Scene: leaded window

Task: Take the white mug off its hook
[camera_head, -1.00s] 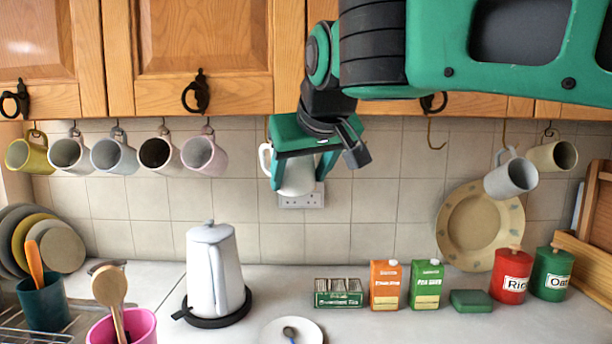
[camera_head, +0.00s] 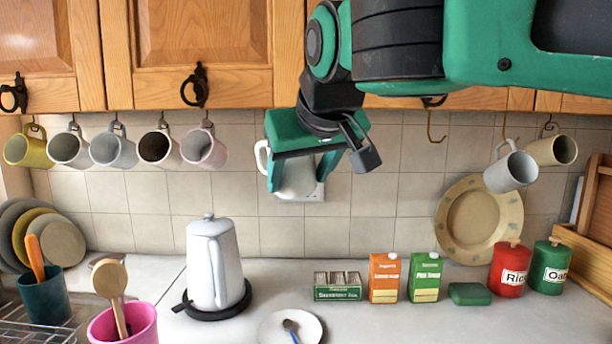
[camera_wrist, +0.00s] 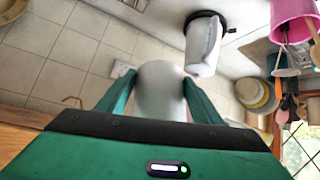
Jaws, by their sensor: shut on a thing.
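The white mug (camera_head: 296,180) is between the fingers of my gripper (camera_head: 298,184), in front of the tiled wall below the cupboards. Its handle sticks out to the left, beside the left finger. In the wrist view the mug (camera_wrist: 160,92) is pinched between the two green fingers (camera_wrist: 158,84). My gripper hides the mug's upper part and the space above it in the head view. I cannot see a hook in contact with the mug's handle.
Several mugs hang at left, the nearest being a pink mug (camera_head: 204,149). An empty hook (camera_head: 436,128) and a grey-white mug (camera_head: 510,171) are at right. A wall socket (camera_head: 314,194) is behind the gripper. A kettle (camera_head: 212,265) stands below left.

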